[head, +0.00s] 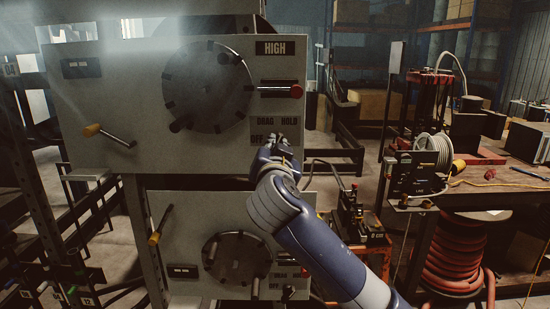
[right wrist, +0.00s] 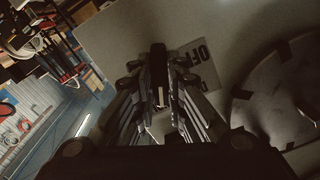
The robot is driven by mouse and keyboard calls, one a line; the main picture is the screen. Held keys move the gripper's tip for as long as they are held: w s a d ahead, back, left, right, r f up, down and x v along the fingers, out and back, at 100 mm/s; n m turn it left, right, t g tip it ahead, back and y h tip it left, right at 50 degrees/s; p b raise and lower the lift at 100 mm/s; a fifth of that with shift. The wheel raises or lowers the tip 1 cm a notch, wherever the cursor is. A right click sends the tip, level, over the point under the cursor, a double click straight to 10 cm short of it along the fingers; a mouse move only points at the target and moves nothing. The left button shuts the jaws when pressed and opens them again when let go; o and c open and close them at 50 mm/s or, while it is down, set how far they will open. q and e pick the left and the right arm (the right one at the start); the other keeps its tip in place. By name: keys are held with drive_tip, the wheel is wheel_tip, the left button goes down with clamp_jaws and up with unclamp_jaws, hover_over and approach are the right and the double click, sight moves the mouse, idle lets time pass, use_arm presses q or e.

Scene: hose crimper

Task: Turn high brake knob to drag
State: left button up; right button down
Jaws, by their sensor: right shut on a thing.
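The upper machine panel (head: 120,110) carries a HIGH plate (head: 274,48). Below it a label sheet (head: 286,122) reads DRAG, HOLD and OFF. My right gripper (head: 279,141) is at this sheet, between OFF and the panel's right edge, shut on the high brake knob. The gripper mostly hides the knob in the head view. In the right wrist view the dark knob (right wrist: 158,68) shows between the fingertips, with the OFF label (right wrist: 200,58) beside it. I cannot tell which setting the knob points to. My left gripper is not in view.
A red-ended lever (head: 296,91) sticks out just above the label sheet. A large round dial (head: 207,86) is to the left, and a yellow-ended handle (head: 93,130) sits further left. A lower panel (head: 195,215) has a similar dial. A cluttered bench (head: 500,190) stands at right.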

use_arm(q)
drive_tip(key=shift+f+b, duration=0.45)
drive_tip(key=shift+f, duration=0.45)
use_arm(e)
drive_tip(key=n, duration=1)
drive_tip(key=shift+n, duration=0.4)
drive_tip(key=c, duration=1.6)
unclamp_jaws()
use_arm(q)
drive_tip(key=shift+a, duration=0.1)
use_arm(e)
drive_tip(key=shift+s, duration=0.1)
drive_tip(key=s, duration=1.1)
drive_tip(key=shift+s, duration=0.4)
